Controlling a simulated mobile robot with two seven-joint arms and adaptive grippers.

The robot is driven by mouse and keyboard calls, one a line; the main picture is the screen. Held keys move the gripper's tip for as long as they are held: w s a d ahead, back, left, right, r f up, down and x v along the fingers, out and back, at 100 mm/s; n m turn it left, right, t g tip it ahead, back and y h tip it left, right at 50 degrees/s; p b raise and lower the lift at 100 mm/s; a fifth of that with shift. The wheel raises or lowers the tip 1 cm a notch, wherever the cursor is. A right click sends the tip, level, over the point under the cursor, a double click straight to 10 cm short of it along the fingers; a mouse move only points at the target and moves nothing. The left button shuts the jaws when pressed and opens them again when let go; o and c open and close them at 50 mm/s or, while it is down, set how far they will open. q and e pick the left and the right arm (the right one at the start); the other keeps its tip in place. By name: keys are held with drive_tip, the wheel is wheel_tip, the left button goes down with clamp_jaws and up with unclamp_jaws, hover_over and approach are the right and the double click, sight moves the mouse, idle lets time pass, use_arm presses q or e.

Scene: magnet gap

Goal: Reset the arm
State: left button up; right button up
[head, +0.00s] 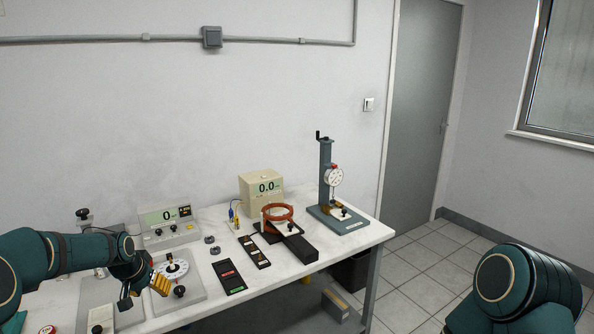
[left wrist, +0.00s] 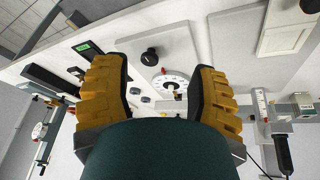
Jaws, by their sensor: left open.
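My left arm comes in from the left of the head view, and its left gripper (head: 158,284) with yellow fingers hangs over the left part of the bench. It stands beside a round white dial (head: 173,268) on a grey plate (head: 194,292). In the left wrist view the yellow fingers of the left gripper (left wrist: 160,70) are spread wide with nothing between them. Beyond them lie the white dial (left wrist: 171,83) and a black knob (left wrist: 150,57). My right arm shows as a teal link at the bottom right of the head view; its gripper is out of view.
The white bench (head: 229,303) also carries a meter box (head: 170,226) reading 0, a beige display (head: 262,187) reading 0.0, a red ring (head: 277,211), dark trays (head: 229,277) and a dial-gauge stand (head: 325,170). Open floor lies right of the bench.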

use_arm(q)
drive_tip(key=s+d+f+h, duration=0.2)
drive_tip(key=s+d+f, duration=0.3)
drive_tip(key=d+f, duration=0.65)
drive_tip(key=s+d+f+g, duration=0.1)
drive_tip(key=s+d+f, duration=0.2)
drive_tip(key=s+d, duration=0.2)
drive_tip(key=s+d+f+n+g+h, duration=0.1)
drive_tip(key=s+d+f, duration=0.2)
drive_tip(key=s, duration=0.9)
drive_tip(key=s+d+f, duration=0.3)
drive_tip(key=s+d, duration=0.5)
drive_tip(key=d, duration=0.1)
drive_tip(key=shift+s+f+g, duration=0.15)
drive_tip(key=shift+s+g, duration=0.25)
drive_tip(key=shift+c, duration=1.1)
drive_tip(key=shift+a+n, duration=0.1)
drive_tip(key=shift+n, duration=0.2)
